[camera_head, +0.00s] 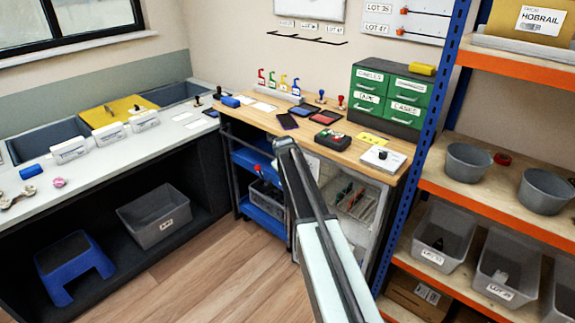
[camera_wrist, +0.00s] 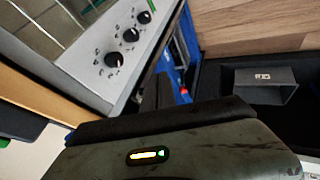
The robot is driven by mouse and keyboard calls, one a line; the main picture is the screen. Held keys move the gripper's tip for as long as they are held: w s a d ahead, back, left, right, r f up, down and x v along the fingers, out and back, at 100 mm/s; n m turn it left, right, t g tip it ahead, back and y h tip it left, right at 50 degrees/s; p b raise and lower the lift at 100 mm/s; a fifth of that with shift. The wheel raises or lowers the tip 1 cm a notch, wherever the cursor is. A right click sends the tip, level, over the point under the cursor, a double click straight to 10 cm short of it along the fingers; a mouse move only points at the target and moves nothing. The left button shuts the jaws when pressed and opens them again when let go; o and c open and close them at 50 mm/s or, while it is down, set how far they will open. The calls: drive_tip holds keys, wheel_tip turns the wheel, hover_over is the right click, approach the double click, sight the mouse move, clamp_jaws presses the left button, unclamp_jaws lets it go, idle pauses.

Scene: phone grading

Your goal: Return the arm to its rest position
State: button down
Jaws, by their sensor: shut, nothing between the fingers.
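My arm reaches from the bottom of the head view up toward the wooden workbench (camera_head: 300,124). My gripper (camera_head: 283,145) is at its far end, in front of the bench's front edge in the picture. Its fingers look closed, with nothing visible between them. In the wrist view my gripper (camera_wrist: 160,92) shows as dark fingers beyond a dark housing with a small lit display. It points toward the gap beside a panel with black knobs (camera_wrist: 130,35). Whether it touches the bench or cabinet cannot be told.
A phone (camera_head: 287,121) and dark trays lie on the bench. Green drawers (camera_head: 388,90) stand at its back right. An orange-edged shelf (camera_head: 480,210) with bins is close on the right. A blue stool (camera_head: 70,262) stands at left. Open wooden floor (camera_head: 200,275) lies left of my arm.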

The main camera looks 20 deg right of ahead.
drive_tip(key=s+a+r+p, duration=0.4)
drive_tip(key=s+a+p, duration=0.1)
drive_tip(key=s, duration=0.3)
drive_tip(key=s+a+m+g+y+p, duration=0.1)
drive_tip(key=s+a+m+g, duration=0.1)
drive_tip(key=s, duration=1.3)
drive_tip(key=s+a+f+m+g+y+p, duration=0.1)
drive_tip(key=s+a+m+g, duration=0.2)
drive_tip(key=s, duration=1.2)
drive_tip(key=shift+s+a+g, duration=0.2)
drive_tip(key=shift+a+g, duration=0.2)
drive_tip(key=shift+g, duration=0.5)
drive_tip(key=shift+f, duration=0.1)
